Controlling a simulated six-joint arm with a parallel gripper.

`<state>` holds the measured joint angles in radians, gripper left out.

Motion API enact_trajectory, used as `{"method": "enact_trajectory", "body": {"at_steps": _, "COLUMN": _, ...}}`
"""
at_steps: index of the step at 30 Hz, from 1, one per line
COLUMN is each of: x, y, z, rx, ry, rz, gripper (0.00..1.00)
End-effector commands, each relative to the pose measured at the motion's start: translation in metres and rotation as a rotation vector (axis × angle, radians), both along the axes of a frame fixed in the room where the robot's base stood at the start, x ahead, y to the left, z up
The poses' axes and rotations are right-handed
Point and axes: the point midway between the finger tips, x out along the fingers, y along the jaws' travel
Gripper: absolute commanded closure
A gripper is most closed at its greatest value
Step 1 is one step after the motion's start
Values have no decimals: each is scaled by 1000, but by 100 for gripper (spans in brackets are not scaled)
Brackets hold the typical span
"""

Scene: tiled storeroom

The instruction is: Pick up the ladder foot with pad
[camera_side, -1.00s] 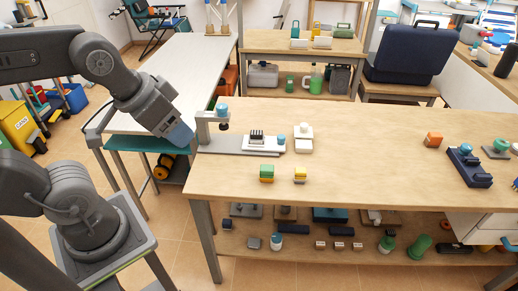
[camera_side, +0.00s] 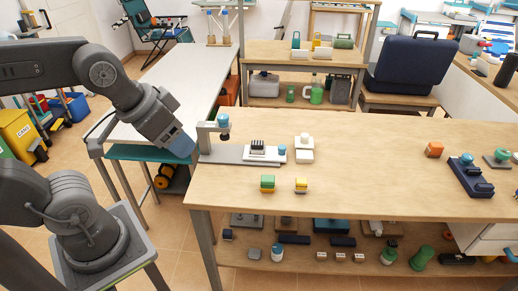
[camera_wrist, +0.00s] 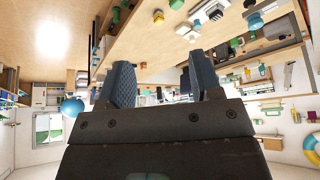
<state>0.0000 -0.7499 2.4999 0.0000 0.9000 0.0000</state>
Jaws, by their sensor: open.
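I cannot tell for sure which object is the ladder foot with pad. One candidate is a small white block with a black ridged top (camera_side: 257,147), on a grey plate (camera_side: 222,154) at the left of the wooden workbench. My gripper (camera_side: 181,144) is at the bench's left edge in the side view, beside the grey clamp-like stand (camera_side: 203,138) and apart from the block. In the wrist view my gripper (camera_wrist: 163,80) shows two dark blue ridged fingers spread apart with nothing between them.
White stacked blocks (camera_side: 304,149) stand right of the plate. Green-yellow (camera_side: 267,184) and yellow-white (camera_side: 301,186) blocks sit near the front edge. An orange block (camera_side: 434,149) and a dark blue fixture (camera_side: 470,177) are at right. The bench middle is clear.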

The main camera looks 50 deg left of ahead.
Motion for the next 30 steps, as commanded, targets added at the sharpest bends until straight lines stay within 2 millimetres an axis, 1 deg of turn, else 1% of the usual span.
{"method": "enact_trajectory", "body": {"at_steps": 7, "x": 0, "y": 0, "z": 0, "rx": 0, "ry": 0, "rz": 0, "gripper": 41}}
{"method": "enact_trajectory", "body": {"at_steps": 8, "x": 0, "y": 0, "z": 0, "rx": 0, "ry": 0, "rz": 0, "gripper": 39}}
{"method": "enact_trajectory", "body": {"at_steps": 17, "x": 0, "y": 0, "z": 0, "rx": 0, "ry": 0, "rz": 0, "gripper": 11}}
{"method": "enact_trajectory", "body": {"at_steps": 23, "x": 0, "y": 0, "z": 0, "rx": 0, "ry": 0, "rz": 0, "gripper": 11}}
{"method": "enact_trajectory", "body": {"at_steps": 25, "x": 3, "y": 1, "z": 1, "rx": -1, "ry": 2, "rz": 8, "gripper": 11}}
{"method": "enact_trajectory", "body": {"at_steps": 28, "x": 16, "y": 5, "z": 4, "rx": 0, "ry": 13, "rz": 43, "gripper": 11}}
{"method": "enact_trajectory", "body": {"at_steps": 29, "x": 23, "y": 7, "z": 5, "rx": -2, "ry": 17, "rz": 61, "gripper": 11}}
{"method": "enact_trajectory", "body": {"at_steps": 30, "x": 34, "y": 10, "z": 6, "rx": -3, "ry": 23, "rz": 89, "gripper": 11}}
